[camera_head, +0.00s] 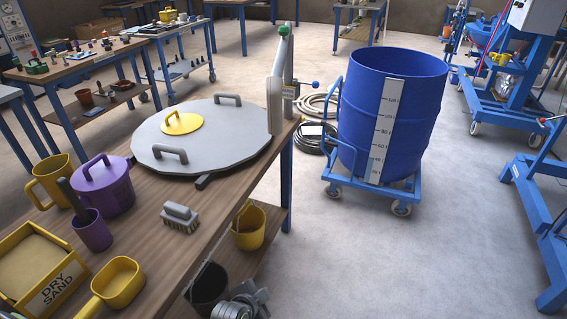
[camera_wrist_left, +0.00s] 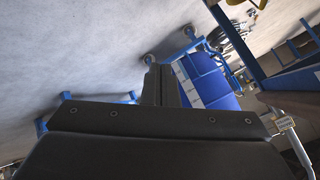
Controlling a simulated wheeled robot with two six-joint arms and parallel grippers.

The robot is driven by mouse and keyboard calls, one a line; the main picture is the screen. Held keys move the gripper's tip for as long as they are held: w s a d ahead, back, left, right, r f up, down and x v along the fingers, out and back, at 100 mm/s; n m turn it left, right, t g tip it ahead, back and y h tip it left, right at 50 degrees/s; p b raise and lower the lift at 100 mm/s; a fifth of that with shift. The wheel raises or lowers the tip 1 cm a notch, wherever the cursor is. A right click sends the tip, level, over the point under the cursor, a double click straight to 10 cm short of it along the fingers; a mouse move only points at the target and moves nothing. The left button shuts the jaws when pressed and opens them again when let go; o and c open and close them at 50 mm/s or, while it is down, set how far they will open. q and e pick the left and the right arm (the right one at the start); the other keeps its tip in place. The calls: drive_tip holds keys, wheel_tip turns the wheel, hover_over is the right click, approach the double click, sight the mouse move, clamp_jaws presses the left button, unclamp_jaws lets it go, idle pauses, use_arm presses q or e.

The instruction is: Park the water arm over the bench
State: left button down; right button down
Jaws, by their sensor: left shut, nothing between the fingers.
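The grey upright of the water arm (camera_head: 289,65) stands at the bench's far right corner, with a green piece at its top and a blue-ended lever on its right side. A pale grey length (camera_head: 275,105) hangs or points toward me beside the large lid; I cannot tell its exact direction. The wooden bench (camera_head: 145,215) runs along the left. My left gripper (camera_wrist_left: 162,84) is shut and empty in the left wrist view, and the blue drum (camera_wrist_left: 213,83) lies beyond its fingers. In the head view its fingers are not visible. My right gripper is not in view.
The blue drum (camera_head: 390,105) stands on a wheeled dolly right of the bench, with coiled hoses (camera_head: 318,136) behind it. A grey lid (camera_head: 205,140), a purple pot (camera_head: 103,187), a brush (camera_head: 180,217) and a sand box (camera_head: 38,268) sit on the bench. Open floor lies at front right.

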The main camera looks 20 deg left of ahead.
use_arm(q)
drive_tip(key=w+d+r+m+t+h+p, duration=0.1)
drive_tip(key=w+r+m+t, duration=0.15)
drive_tip(key=r, duration=0.95)
drive_tip(key=w+d+r+m+t+p, duration=0.2)
drive_tip(key=w+r+m, duration=0.15)
drive_tip(key=r, duration=0.85)
drive_tip(key=s+d+r+m+t+h+p, duration=0.1)
drive_tip(key=s+r+m+t, duration=0.15)
drive_tip(key=r, duration=0.95)
drive_tip(key=s+d+r+m+t+h+p, duration=0.1)
drive_tip(key=s+r+m+p, duration=0.15)
drive_tip(key=r, duration=0.85)
drive_tip(key=w+a+p, duration=0.2)
drive_tip(key=w+p, duration=0.2)
drive_tip(key=w, duration=0.6)
drive_tip(key=shift+a+r, duration=0.25)
drive_tip(key=shift+a, duration=0.05)
